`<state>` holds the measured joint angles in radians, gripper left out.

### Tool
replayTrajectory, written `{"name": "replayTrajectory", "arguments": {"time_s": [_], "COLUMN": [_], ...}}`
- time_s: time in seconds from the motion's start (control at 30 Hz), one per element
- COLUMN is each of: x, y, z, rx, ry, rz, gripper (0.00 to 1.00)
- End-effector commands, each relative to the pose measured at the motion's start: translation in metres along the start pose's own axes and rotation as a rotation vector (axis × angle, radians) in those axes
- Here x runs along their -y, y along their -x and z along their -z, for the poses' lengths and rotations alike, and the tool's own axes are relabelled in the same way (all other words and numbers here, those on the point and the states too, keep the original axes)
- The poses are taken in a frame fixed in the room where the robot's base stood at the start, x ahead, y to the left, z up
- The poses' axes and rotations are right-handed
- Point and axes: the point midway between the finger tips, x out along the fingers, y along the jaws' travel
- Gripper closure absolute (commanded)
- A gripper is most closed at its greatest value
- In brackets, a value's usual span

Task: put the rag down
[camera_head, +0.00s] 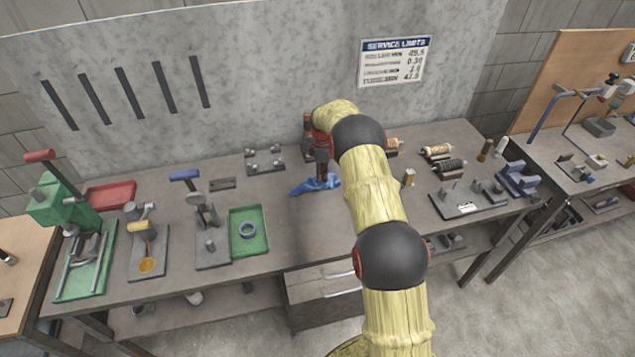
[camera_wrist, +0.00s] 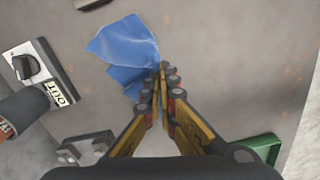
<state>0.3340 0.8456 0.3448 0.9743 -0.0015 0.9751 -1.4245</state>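The rag (camera_head: 314,185) is blue and crumpled, low at the bench top near the middle of the bench in the head view. In the wrist view the rag (camera_wrist: 124,50) spreads up and left from the fingertips. My gripper (camera_head: 321,166) points down over the rag. In the wrist view my gripper (camera_wrist: 160,90) has its two fingers close together, with an edge of the rag between their tips. Whether the rag's underside rests fully on the bench I cannot tell.
The bench (camera_head: 315,235) is bare in front of the rag. A green tray (camera_head: 263,241) with a ring stands to the left. A grey fixture (camera_head: 264,161) is behind it. Spools (camera_head: 437,152) and a labelled plate (camera_head: 467,207) are to the right.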

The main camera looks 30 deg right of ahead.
Motion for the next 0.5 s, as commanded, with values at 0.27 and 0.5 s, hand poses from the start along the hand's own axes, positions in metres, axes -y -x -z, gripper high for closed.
{"name": "replayTrajectory", "arguments": {"time_s": [0.27, 0.5], "x": [0.001, 0.001], "y": [-0.033, -0.048], "z": [0.0, 0.0], "rx": [0.0, 0.0], "ry": [0.0, 0.0], "rz": [0.002, 0.001], "gripper": [1.0, 1.0]}}
